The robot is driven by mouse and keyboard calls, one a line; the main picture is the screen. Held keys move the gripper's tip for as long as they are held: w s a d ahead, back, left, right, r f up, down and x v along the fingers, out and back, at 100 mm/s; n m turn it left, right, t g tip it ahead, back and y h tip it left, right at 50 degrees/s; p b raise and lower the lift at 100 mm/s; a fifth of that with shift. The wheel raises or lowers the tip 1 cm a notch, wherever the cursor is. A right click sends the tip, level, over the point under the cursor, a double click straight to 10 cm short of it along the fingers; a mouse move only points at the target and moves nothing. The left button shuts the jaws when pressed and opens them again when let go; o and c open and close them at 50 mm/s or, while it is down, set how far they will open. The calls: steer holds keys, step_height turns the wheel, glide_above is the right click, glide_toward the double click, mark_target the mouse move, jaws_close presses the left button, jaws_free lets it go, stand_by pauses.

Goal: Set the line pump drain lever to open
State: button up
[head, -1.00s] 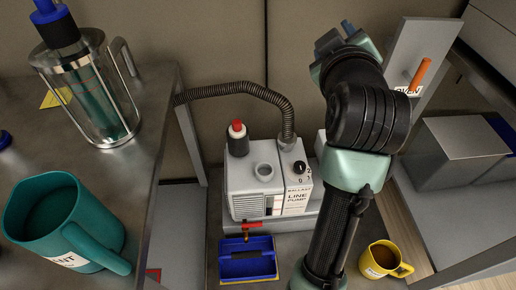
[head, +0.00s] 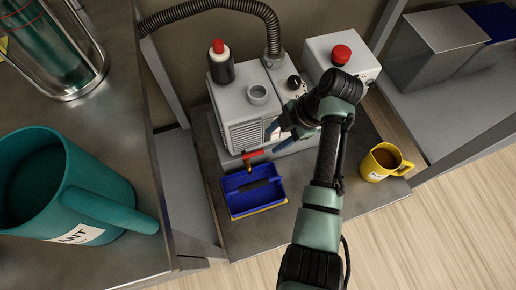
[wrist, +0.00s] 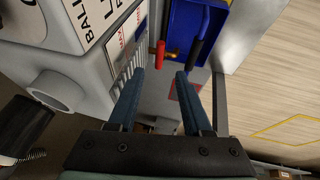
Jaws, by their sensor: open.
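The line pump (head: 236,112) is a pale grey unit with a dark hose, standing on a low bench. Its drain lever (head: 253,154) is a small red handle low on the front, on a brass valve above a blue tray (head: 230,209). In the head view the lever lies roughly sideways. My gripper (head: 276,141) is just right of the lever, in front of the pump. In the wrist view the open fingers (wrist: 160,75) point at the red lever (wrist: 160,54), which shows just beyond and between the tips, apparently untouched. The brass valve (wrist: 172,54) is beside it.
A box with a red button (head: 341,54) stands right of the pump. A yellow mug (head: 375,168) with brown liquid is on the bench's right. A large teal mug (head: 85,190) and a glass vessel (head: 62,50) stand on the left counter. The floor in front is clear.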

mark_target(257, 152)
steer(key=b+x, duration=0.3)
steer(key=x, duration=0.6)
steer(key=shift+f+b, duration=0.15)
steer(key=shift+b, duration=0.15)
jaws_close()
